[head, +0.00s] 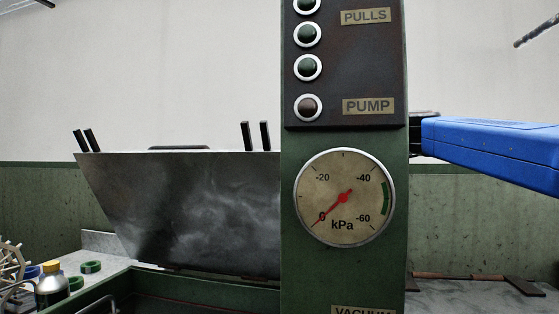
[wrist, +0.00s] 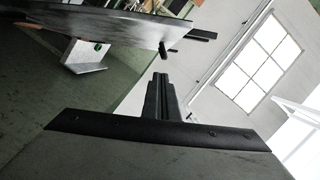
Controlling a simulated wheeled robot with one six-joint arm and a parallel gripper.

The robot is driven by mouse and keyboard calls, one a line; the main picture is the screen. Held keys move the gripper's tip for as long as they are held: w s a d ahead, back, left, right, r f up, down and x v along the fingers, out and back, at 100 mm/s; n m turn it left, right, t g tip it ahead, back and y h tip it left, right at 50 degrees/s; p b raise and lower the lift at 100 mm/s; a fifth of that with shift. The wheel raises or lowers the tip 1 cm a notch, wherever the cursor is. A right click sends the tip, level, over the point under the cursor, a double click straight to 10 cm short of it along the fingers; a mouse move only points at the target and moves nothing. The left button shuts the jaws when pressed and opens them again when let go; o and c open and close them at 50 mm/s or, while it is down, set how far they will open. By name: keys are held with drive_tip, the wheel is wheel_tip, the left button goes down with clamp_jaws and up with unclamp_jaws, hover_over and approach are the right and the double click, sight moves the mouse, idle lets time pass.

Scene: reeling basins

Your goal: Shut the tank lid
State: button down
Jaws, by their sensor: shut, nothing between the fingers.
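The tank lid (head: 190,210) is a grey, smeared metal panel standing raised and tilted at the back of the green tank (head: 190,293), left of the column in the head view. Black pegs and a low black handle (head: 180,148) show along its top edge. A grey metal sheet (wrist: 100,22), which appears to be the lid, crosses the top left of the wrist view. My gripper (wrist: 160,78) is shut and empty in the wrist view, apart from that sheet. In the head view its fingers are hidden behind the column; my blue arm reaches in from the right.
A green column with a vacuum gauge (head: 344,198) and a dark button panel (head: 345,62) stands between the lid and my arm. A yellow-capped bottle (head: 51,284) and green rings (head: 91,267) sit at the lower left. A grey counter (head: 465,294) lies at the right.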

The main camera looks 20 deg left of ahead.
sight(253, 160)
drive_tip(key=shift+a, duration=0.2)
drive_tip(key=s+a, duration=0.1)
drive_tip(key=a, duration=0.2)
drive_tip(key=s+a+f, duration=0.1)
drive_tip(key=s+a, duration=0.1)
drive_tip(key=a, duration=0.1)
drive_tip(key=s+a+f, duration=0.1)
drive_tip(key=s+a, duration=0.1)
drive_tip(key=a, duration=0.1)
drive_tip(key=shift+s+f, duration=0.15)
drive_tip(key=shift+s, duration=0.1)
drive_tip(key=shift+s+f, duration=0.4)
drive_tip(key=shift+s, duration=0.2)
